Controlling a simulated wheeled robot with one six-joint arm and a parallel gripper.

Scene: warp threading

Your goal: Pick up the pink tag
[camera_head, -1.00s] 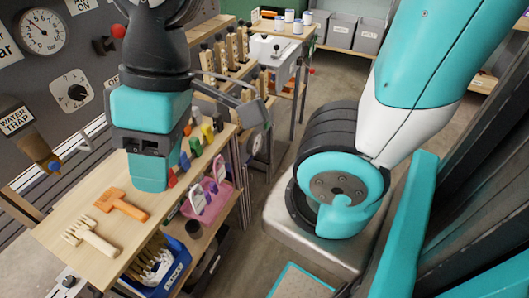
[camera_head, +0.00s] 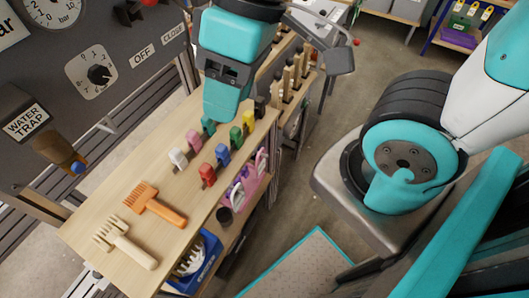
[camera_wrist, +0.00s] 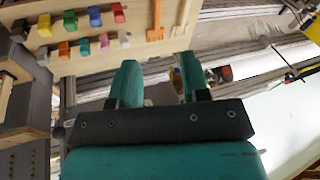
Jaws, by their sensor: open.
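The pink tag (camera_head: 193,140) stands on the wooden bench top, between a white tag (camera_head: 178,159) and a teal tag (camera_head: 208,126). In the wrist view the pink tag (camera_wrist: 104,41) shows near the top, left of the white tag (camera_wrist: 124,38). My gripper (camera_head: 218,106) is above the bench, up and right of the pink tag in the head view, and apart from it. In the wrist view my gripper's two teal fingers (camera_wrist: 158,82) are spread, with nothing between them. The gripper hides part of the tag row in the head view.
Red (camera_head: 207,174), blue (camera_head: 222,154), green (camera_head: 236,137) and yellow (camera_head: 248,121) tags stand in a neighbouring row. An orange fork-like tool (camera_head: 157,204) and a cream one (camera_head: 125,241) lie on the bench. A grey panel (camera_head: 120,85) rises behind it.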

